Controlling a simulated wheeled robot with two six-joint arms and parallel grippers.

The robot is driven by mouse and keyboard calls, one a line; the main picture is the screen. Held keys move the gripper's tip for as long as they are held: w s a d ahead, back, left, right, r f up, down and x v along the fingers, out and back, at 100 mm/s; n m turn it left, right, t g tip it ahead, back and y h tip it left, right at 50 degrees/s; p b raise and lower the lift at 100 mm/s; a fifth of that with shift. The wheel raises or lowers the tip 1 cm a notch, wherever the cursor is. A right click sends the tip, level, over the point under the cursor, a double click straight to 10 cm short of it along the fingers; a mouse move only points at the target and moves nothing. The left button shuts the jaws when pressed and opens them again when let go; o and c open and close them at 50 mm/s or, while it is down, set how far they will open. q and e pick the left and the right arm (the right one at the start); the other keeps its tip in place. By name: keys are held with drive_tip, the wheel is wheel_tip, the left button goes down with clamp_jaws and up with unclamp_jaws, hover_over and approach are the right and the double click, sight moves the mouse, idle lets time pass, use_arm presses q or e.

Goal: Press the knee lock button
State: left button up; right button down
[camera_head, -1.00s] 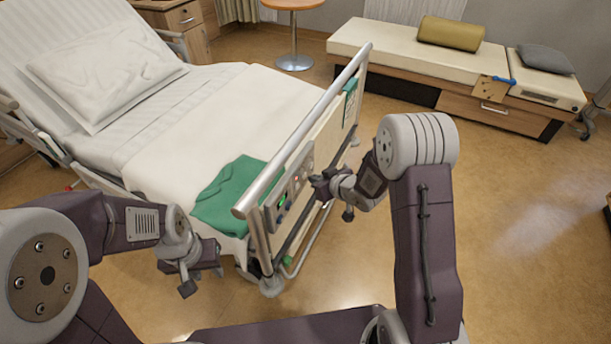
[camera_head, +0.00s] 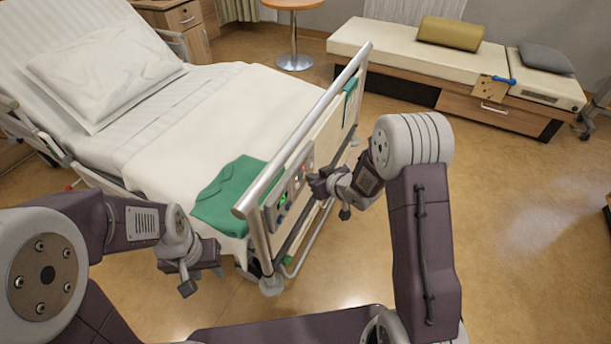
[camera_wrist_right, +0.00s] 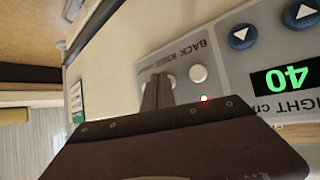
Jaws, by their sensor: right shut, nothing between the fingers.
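The bed's control panel (camera_head: 272,214) is on the footboard in the head view. In the right wrist view the panel (camera_wrist_right: 232,52) shows the word BACK and a partly hidden label beside it, likely KNEE. A pale round button (camera_wrist_right: 198,74) stands clear below BACK. A second button is mostly hidden behind my right gripper's fingers. My right gripper (camera_wrist_right: 158,90) is shut and empty, its tips at or just in front of that button; contact cannot be told. It also shows at the panel in the head view (camera_head: 313,184). My left gripper (camera_head: 190,284) hangs near the bed's foot corner, apart from it.
A red light (camera_wrist_right: 204,98) is lit beside the buttons. Blue arrow buttons (camera_wrist_right: 242,36) and a green display reading 40 (camera_wrist_right: 283,80) are nearby. The bed rail (camera_head: 303,130) runs above the panel. A green cloth (camera_head: 228,192) lies on the bed. Floor to the right is clear.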

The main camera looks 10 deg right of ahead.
idle(0.4)
drive_tip(key=shift+s+d, duration=0.4)
drive_tip(key=shift+d, duration=0.25)
drive_tip(key=shift+s+d+p, duration=0.35)
drive_tip(key=shift+s+d, duration=0.35)
drive_tip(key=shift+d, duration=0.35)
drive_tip(key=shift+s+d+p, duration=0.3)
drive_tip(key=shift+s+d, duration=0.4)
drive_tip(key=shift+d, duration=0.3)
drive_tip(key=s+d+r+p, duration=0.2)
drive_tip(key=s+d+p, duration=0.1)
drive_tip(key=d, duration=0.3)
drive_tip(key=shift+s+d+p, duration=0.3)
drive_tip(key=shift+s, duration=0.45)
